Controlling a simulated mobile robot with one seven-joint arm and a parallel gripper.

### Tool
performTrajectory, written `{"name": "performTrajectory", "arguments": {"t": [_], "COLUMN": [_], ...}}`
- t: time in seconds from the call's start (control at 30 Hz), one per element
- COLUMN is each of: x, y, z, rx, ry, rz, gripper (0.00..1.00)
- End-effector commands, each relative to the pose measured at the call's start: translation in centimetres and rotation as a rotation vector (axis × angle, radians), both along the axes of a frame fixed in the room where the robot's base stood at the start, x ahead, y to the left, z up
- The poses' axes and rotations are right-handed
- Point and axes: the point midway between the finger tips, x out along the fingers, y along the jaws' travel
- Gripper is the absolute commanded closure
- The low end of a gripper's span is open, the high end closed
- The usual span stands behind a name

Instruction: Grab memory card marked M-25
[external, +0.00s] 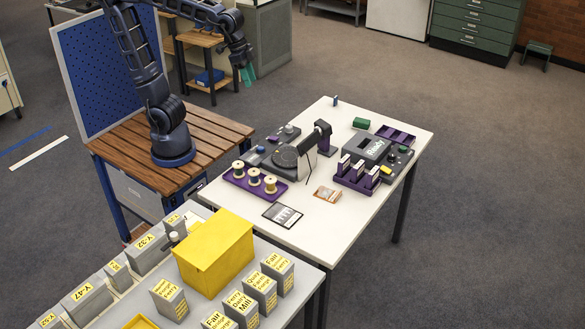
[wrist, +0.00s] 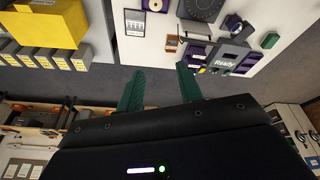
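No label reading M-25 is legible in either view. A purple rack (external: 357,180) on the white table holds a few small upright dark blocks with pale labels (external: 359,168), too small to read; I cannot tell whether one is the memory card. The rack stands in front of a grey device marked "Ready" (external: 376,148), which also shows in the wrist view (wrist: 226,62). My gripper (external: 246,74) hangs in the air above the floor, behind and left of the white table. In the wrist view its green fingers (wrist: 158,85) are apart with nothing between them.
A yellow box (external: 214,252) and grey archival boxes (external: 168,299) fill the near table.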

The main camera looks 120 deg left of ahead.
Motion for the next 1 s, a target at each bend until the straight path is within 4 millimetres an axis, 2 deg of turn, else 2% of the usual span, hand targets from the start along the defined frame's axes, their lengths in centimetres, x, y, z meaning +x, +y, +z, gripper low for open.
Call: {"name": "performTrajectory", "arguments": {"t": [0.03,0.2,0.37,0.5,0.8,1.0], "x": [1.3,5.0,8.0,10.1,12.8,13.0], "y": [1.6,6.6,11.9,17.1,29.1,37.6], "z": [0.0,0.1,-0.4,-1.3,-4.7,-8.1], "rx": [-0.008,-0.03,-0.05,-0.067,-0.103,-0.129], "ry": [0.01,0.031,0.052,0.068,0.101,0.123], "rz": [0.038,0.149,0.255,0.349,0.548,0.68], "gripper": [0.64,0.64,0.64,0.64,0.64,0.64]}}
